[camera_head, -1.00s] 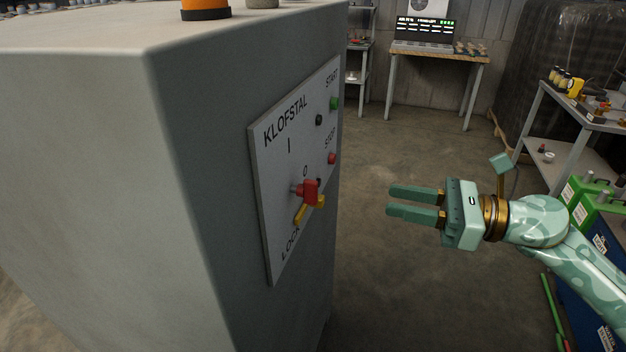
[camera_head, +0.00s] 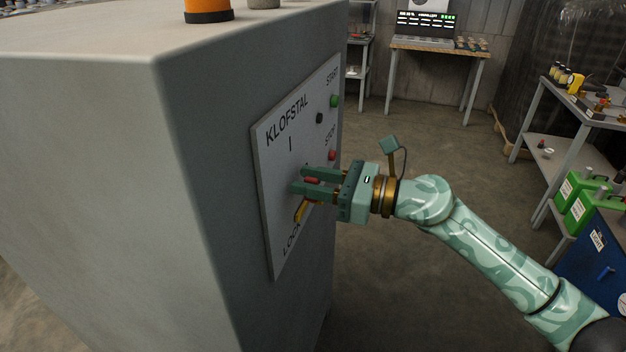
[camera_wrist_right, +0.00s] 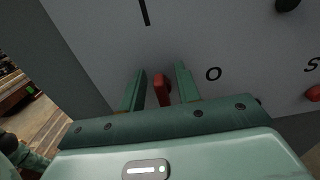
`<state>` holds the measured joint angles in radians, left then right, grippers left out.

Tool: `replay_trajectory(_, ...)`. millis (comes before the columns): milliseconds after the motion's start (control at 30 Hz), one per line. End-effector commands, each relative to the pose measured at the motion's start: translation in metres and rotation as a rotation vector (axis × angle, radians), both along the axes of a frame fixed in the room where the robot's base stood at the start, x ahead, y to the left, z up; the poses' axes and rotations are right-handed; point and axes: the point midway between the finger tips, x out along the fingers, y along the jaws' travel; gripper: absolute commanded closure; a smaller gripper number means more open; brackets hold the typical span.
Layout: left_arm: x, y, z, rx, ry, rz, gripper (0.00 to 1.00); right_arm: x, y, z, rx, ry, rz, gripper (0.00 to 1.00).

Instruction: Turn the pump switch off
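The red switch handle (camera_head: 312,181) is on a light panel (camera_head: 277,215) marked KLOFSTAL, I, O and LOCK, on the side of a grey cabinet. My right gripper (camera_head: 300,179) is at the panel with one finger on each side of the handle. In the right wrist view, the red handle (camera_wrist_right: 162,90) stands between the open fingers, with a gap to each. The I mark is above it and the O mark to its right. A yellow lever (camera_head: 301,210) sits just below the handle, partly hidden by the gripper. My left gripper is not in view.
The grey cabinet (camera_head: 110,170) fills the left. A bench and a shelf with green cans (camera_head: 580,208) stand well away at right. Floor between is clear.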

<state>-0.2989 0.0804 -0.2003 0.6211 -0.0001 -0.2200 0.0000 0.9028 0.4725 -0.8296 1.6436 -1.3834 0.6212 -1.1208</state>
Motion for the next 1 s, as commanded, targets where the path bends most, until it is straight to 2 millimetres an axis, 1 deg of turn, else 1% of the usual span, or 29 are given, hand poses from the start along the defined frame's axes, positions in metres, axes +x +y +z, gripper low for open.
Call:
replay_trajectory(67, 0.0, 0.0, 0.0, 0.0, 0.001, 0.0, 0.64, 0.0, 0.0, 0.0, 0.0, 0.0, 0.0, 0.67)
replay_trajectory(100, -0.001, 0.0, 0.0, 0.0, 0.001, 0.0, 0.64, 0.0, 0.0, 0.0, 0.0, 0.0, 0.0, 0.78)
replay_trajectory(167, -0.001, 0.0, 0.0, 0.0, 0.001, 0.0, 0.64, 0.0, 0.0, 0.0, 0.0, 0.0, 0.0, 0.95)
replay_trajectory(200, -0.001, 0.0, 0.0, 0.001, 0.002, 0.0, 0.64, 0.0, 0.0, 0.0, 0.0, 0.0, 0.0, 1.0)
replay_trajectory(467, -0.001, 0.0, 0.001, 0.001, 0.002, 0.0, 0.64, 0.0, -0.001, 0.001, 0.003, 0.007, 0.0, 1.0)
replay_trajectory(667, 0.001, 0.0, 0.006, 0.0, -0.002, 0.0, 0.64, 0.001, -0.001, 0.002, 0.022, 0.064, 0.0, 1.0)
replay_trajectory(867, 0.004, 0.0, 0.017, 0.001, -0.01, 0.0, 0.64, 0.003, -0.001, 0.004, 0.063, 0.19, 0.001, 1.0)
replay_trajectory(1000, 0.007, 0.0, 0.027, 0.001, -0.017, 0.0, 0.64, 0.005, -0.002, 0.003, 0.102, 0.31, 0.0, 1.0)
